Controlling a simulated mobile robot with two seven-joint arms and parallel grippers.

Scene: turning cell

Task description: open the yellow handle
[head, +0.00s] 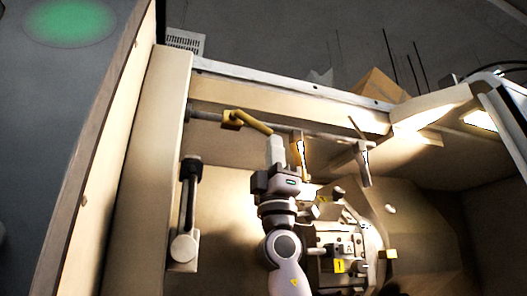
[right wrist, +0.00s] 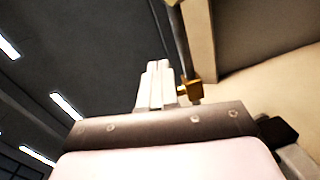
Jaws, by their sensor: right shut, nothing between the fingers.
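The yellow handle (head: 252,122) sits on a grey pipe along the back wall of the machine enclosure in the head view. Its block is at the left and its lever slopes down to the right. My right gripper (head: 275,143) is shut and empty, its fingertips close to the lever's free end; I cannot tell whether they touch. In the right wrist view the two pale fingers (right wrist: 158,75) lie together. The yellow handle (right wrist: 193,90) shows just right of them there, partly hidden behind my gripper. My left gripper is in neither view.
A grey lever-like fitting (head: 188,215) with a black end is on the left wall. Right of my arm are a yellow-edged bracket (head: 302,155) and machine parts with yellow labels (head: 340,266). A cardboard box (head: 377,88) stands behind the back wall.

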